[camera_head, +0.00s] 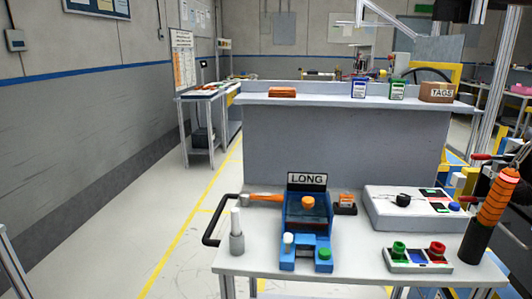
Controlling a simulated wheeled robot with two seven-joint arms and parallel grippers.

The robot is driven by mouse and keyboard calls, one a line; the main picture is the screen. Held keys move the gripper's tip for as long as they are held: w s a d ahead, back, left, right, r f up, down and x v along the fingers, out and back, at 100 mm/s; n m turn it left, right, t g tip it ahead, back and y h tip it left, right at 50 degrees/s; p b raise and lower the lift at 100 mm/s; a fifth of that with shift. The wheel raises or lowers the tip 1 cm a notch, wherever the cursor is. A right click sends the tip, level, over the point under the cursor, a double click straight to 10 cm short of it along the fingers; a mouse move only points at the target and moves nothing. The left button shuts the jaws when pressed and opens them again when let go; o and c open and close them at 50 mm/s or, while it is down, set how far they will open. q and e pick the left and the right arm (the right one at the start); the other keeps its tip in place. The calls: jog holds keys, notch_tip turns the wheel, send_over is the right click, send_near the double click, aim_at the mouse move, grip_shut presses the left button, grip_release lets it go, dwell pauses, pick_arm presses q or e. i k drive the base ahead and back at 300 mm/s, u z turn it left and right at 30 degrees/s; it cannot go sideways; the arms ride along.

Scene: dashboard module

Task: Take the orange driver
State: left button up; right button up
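An orange ribbed grip (495,200) leans at the right end of the near table, above a thick black cylinder (477,236); it looks like the orange driver. Whether the black part is its body or a holder, I cannot tell. A second orange tool (265,197) with a grey end lies flat at the table's left, behind the blue fixture. Neither of my grippers shows in this view.
The near table (345,262) carries a blue fixture (305,235) under a LONG sign, a grey control box (415,208) and a tray (418,260) with green and red knobs. A grey post (237,238) stands at its left. A raised shelf (340,101) is behind.

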aim_at(500, 193)
jog(key=z, duration=1)
jog(key=k, duration=0.35)
jog(key=z, duration=0.45)
jog(key=i, duration=0.8)
jog(key=u, duration=0.1)
